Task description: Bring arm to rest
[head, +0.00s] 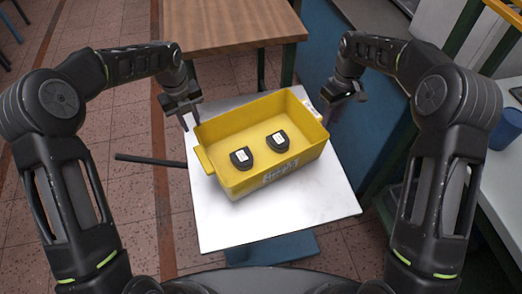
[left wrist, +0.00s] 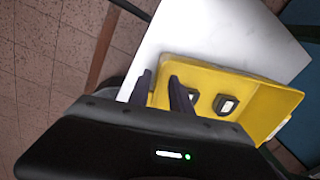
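The left last (head: 241,159) and the right last (head: 278,141) rest apart on the crate floor. My left gripper (head: 190,121) is beside the crate's upper left corner, above the white table. In the left wrist view its two fingers (left wrist: 160,88) stand apart with nothing between them, and the crate (left wrist: 285,97) is just beyond them. My right gripper (head: 328,116) is at the crate's upper right corner. Its fingers are dark and small, so their opening is unclear.
The crate stands on a white tabletop (head: 222,226) with bare room along its front. A brown wooden table (head: 232,24) is behind it. A blue cabinet stands behind and to the right. At the far right, a blue cup (head: 506,129) stands on a light surface.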

